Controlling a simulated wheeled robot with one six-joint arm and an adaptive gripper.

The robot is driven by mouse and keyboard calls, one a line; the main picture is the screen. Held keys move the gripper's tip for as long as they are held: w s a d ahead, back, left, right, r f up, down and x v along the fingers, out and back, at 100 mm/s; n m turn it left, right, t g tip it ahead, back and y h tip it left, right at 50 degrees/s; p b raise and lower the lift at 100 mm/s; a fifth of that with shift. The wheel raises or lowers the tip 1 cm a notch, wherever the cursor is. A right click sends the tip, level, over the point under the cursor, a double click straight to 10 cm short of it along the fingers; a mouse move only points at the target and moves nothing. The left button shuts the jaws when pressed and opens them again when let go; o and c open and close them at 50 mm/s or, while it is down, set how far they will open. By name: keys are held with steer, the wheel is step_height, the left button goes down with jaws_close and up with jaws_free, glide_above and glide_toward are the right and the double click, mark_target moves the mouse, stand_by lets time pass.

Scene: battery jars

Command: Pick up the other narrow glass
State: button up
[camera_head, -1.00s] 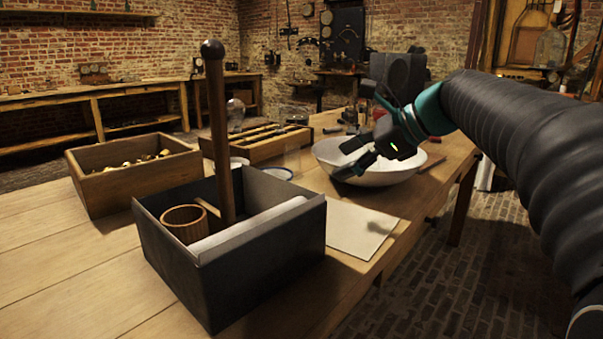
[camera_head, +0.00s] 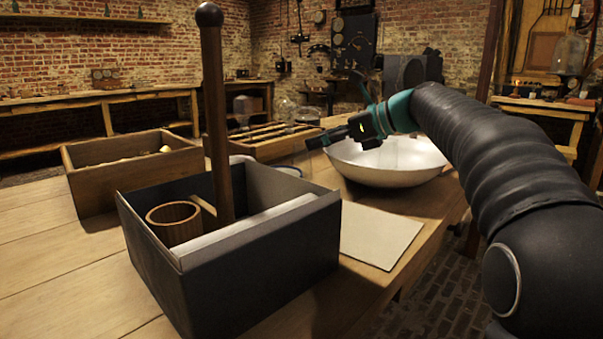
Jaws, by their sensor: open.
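No narrow glass can be made out for certain. A faint clear glass shape (camera_head: 286,108) shows at the back of the table, behind the slotted wooden tray (camera_head: 262,145). A pale round rim (camera_head: 288,171) shows just behind the dark box; whether it is a glass or a dish, I cannot tell. My gripper (camera_head: 311,141) is open and empty, pointing left over the left rim of the white bowl (camera_head: 392,172). It is above and behind the dark box.
The dark open box (camera_head: 250,275) stands in front, holding a wooden cup (camera_head: 173,219) and a tall knobbed rod (camera_head: 216,120). A wooden crate (camera_head: 140,183) is at left. A pale sheet (camera_head: 375,236) lies flat at right. The table's front left is bare.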

mark_target(304, 146)
steer(key=shift+w+f+b+x, duration=0.1)
steer(key=shift+b+x, duration=0.25)
steer(key=shift+x, duration=1)
steer(key=shift+w+f+b+x, duration=0.1)
steer(key=shift+b+x, duration=0.25)
steer(key=shift+x, duration=1)
steer(key=shift+d, duration=0.15)
jaws_close()
